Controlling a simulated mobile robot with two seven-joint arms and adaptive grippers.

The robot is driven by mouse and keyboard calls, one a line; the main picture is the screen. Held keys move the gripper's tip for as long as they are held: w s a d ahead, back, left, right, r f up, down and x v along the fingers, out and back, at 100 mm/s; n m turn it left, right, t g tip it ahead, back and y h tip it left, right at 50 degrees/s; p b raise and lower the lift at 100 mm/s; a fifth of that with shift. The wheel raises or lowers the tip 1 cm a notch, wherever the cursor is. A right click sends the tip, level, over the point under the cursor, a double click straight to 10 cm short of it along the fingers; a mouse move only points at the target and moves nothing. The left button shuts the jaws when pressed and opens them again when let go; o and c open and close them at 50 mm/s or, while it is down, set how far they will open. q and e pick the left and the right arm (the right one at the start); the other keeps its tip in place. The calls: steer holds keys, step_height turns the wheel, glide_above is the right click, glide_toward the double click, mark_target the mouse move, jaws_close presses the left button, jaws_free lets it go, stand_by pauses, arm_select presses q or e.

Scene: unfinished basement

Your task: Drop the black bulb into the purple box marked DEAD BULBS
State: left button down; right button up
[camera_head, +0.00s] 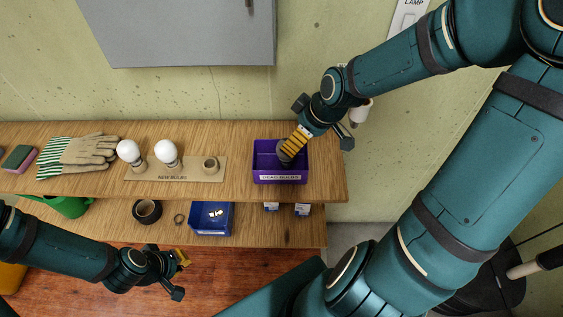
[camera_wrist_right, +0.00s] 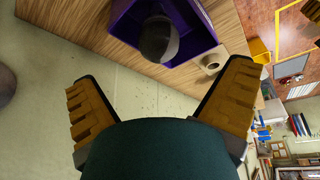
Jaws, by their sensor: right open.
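The purple box (camera_head: 261,171) labelled DEAD BULBS stands at the right part of the wooden shelf; its rim also shows in the right wrist view (camera_wrist_right: 122,10). The black bulb (camera_wrist_right: 158,40) is within the outline of the box there, apart from the fingers; in the head view it is a dark shape (camera_head: 283,154) beside the yellow fingers. Whether it rests on the box floor is not clear. My right gripper (camera_head: 293,146) is over the box, with its fingers spread and empty in the wrist view (camera_wrist_right: 160,105). My left gripper (camera_head: 184,260) is low, in front of the lower shelf; its finger opening is unclear.
Two white bulbs (camera_head: 167,153) (camera_head: 129,152) stand on the NEW BULBS holder (camera_head: 205,175), beside an empty socket (camera_head: 210,164). Gloves (camera_head: 90,150) lie further left. A blue bin (camera_head: 212,229) and black tape roll (camera_head: 147,211) are on the lower shelf.

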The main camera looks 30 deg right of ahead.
steer(key=shift+v, duration=1.15)
